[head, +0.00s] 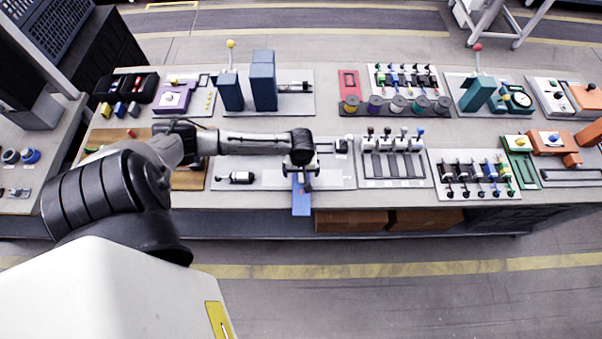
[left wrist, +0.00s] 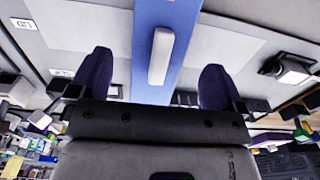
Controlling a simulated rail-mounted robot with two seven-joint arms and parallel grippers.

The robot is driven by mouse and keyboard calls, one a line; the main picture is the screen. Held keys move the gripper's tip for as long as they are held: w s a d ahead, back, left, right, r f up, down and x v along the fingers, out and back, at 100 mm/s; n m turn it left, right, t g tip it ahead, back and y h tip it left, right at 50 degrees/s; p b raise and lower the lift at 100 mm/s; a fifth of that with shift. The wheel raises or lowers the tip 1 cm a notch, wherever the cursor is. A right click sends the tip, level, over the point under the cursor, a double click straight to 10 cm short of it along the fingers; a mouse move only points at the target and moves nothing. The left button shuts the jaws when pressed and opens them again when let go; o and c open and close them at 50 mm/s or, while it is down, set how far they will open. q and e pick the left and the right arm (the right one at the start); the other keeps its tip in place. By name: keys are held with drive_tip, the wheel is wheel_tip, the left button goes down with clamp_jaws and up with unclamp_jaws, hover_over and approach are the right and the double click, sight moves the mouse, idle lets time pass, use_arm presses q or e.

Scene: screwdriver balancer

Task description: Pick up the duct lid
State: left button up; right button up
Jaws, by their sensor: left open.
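The duct lid appears as a long blue strip (head: 302,200) in the head view, lying across the grey board and sticking out past the table's front edge. In the left wrist view the blue strip (left wrist: 150,95) carries a pale grey handle bar (left wrist: 161,55). My left gripper (head: 302,168) is over the strip in the head view and hides part of it. In the left wrist view my left gripper (left wrist: 157,80) has its two dark fingers apart, one to each side of the strip and handle. I cannot tell how high the fingers are above it. My right gripper is out of view.
A small black-and-white tool (head: 238,177) lies left on the same board. A grey board with several upright levers (head: 395,165) stands to the right. Tall blue blocks (head: 263,82) stand behind. Brown boxes (head: 352,221) sit under the table. The floor in front is clear.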

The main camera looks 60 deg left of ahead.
sight(301, 174)
use_arm(q)
drive_tip(key=shift+f+b, duration=0.3)
drive_tip(key=shift+f, duration=2.05)
drive_tip(key=c, duration=1.1)
drive_tip(key=shift+r, duration=0.2)
wheel_tip(301, 174, up, 4)
drive_tip(key=shift+d+r+p, duration=0.15)
drive_tip(key=shift+p, duration=0.3)
drive_tip(key=w+d+r, duration=0.1)
drive_tip(key=d+r, duration=0.1)
drive_tip(key=d, duration=0.1)
drive_tip(key=w+d+r, duration=0.1)
drive_tip(key=d+r, duration=0.1)
drive_tip(key=d, duration=0.2)
drive_tip(key=w+d+r, duration=0.1)
drive_tip(key=d+r, duration=0.1)
drive_tip(key=d, duration=0.1)
drive_tip(key=shift+w+d+r, duration=0.2)
drive_tip(key=shift+w+d, duration=0.2)
